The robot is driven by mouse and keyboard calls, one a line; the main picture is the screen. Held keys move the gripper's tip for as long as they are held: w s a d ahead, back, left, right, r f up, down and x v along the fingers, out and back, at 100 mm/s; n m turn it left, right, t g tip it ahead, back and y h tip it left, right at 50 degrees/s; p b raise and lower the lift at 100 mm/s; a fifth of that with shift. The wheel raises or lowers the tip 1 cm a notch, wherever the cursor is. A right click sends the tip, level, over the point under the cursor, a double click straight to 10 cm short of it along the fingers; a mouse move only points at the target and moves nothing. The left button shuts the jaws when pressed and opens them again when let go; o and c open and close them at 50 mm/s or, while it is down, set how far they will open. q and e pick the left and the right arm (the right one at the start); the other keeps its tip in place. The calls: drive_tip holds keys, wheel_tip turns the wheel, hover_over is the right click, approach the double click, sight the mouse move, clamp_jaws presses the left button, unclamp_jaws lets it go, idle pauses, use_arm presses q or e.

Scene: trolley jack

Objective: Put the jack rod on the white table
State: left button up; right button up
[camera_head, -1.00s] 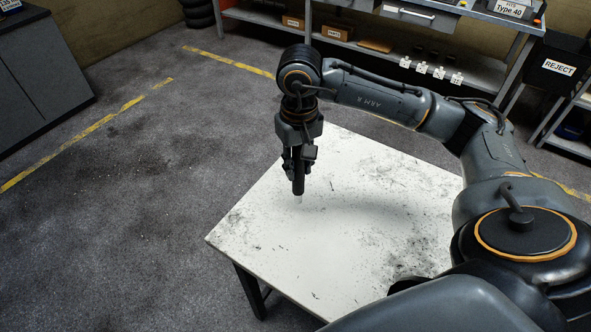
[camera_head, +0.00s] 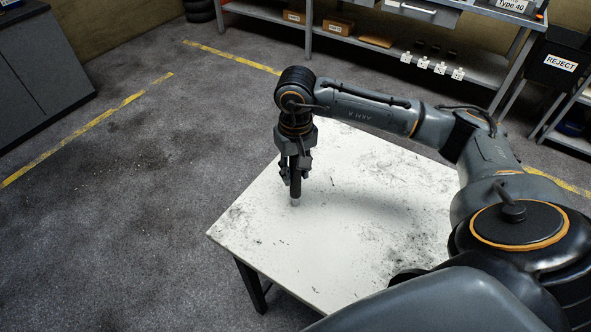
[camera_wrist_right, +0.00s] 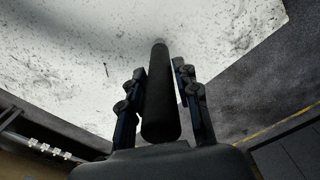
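The jack rod (camera_head: 295,187) is a dark, thick bar with a paler lower tip. It points down, nearly upright, from my right gripper (camera_head: 295,172) over the left part of the white table (camera_head: 345,240). In the right wrist view the rod (camera_wrist_right: 160,95) lies between the two fingers of the right gripper (camera_wrist_right: 160,75) and reaches past their tips towards the white table top (camera_wrist_right: 75,50). The fingers are closed around it. The rod's tip is at or just above the table surface; I cannot tell whether it touches. My left gripper is not in view.
The table top is scuffed and bare around the rod. A metal shelf (camera_head: 350,45) with boxes stands behind, and a black REJECT bin (camera_head: 556,65) at the back right. A grey cabinet (camera_head: 40,70) stands at the left. Open floor lies left of the table.

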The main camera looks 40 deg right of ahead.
drive_tip(key=shift+o, duration=0.8)
drive_tip(key=shift+r, duration=0.1)
drive_tip(key=shift+r, duration=0.15)
wheel_tip(320, 180, up, 12)
drive_tip(key=shift+b, duration=0.45)
